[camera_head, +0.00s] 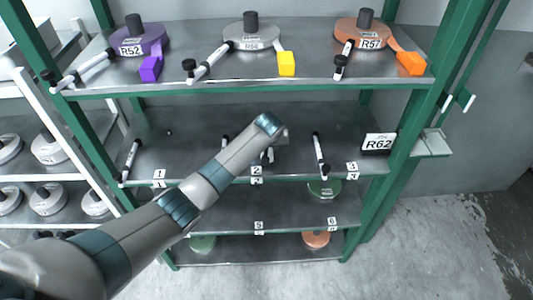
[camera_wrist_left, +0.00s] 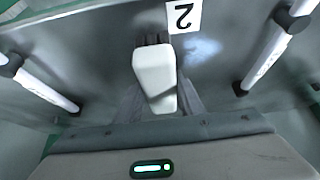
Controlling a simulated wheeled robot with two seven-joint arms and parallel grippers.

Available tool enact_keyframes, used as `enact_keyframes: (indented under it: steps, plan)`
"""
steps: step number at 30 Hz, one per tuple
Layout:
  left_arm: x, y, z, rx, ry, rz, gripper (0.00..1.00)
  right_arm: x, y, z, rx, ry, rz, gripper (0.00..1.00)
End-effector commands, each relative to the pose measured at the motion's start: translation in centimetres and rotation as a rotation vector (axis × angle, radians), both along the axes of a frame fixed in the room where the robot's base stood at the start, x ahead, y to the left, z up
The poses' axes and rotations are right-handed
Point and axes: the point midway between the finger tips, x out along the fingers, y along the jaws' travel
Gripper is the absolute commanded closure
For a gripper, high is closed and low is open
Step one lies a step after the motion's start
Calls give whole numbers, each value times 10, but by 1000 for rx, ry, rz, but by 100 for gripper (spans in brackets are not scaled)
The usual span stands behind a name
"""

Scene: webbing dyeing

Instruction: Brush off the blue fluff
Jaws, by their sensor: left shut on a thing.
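My left arm reaches from the lower left to the middle shelf in the head view, where its gripper (camera_head: 269,153) is small and partly hidden by the arm. In the left wrist view the left gripper (camera_wrist_left: 160,95) is shut on a pale brush (camera_wrist_left: 155,72) with dark bristles at its far end. The bristles are close to the label 2 (camera_wrist_left: 184,16); I cannot tell whether they touch the shelf. A pale bluish patch (camera_wrist_left: 203,48) lies right of the brush; I cannot tell whether it is fluff or glare. My right gripper is not in view.
The top shelf (camera_head: 200,75) holds purple, grey and orange webbing rolls. A sign R62 (camera_head: 379,142) is at the middle shelf's right end. Green posts (camera_head: 425,100) frame the rack.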

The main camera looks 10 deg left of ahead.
Motion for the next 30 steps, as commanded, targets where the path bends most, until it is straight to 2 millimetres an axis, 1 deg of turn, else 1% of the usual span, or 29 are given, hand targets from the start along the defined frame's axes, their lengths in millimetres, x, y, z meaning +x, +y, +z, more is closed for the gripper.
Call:
enact_keyframes:
  steps: [1,6,17,20,27,30]
  plan:
    - [3,1,-2,-1,1,1,83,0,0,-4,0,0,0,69]
    - [8,3,-1,1,1,0,83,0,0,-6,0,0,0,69]
    - [9,3,1,0,2,0,83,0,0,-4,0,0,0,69]
    - [9,3,6,1,1,0,83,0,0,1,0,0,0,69]
    - [9,3,26,1,1,0,83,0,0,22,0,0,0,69]
    - [9,3,33,0,-1,0,83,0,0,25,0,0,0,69]
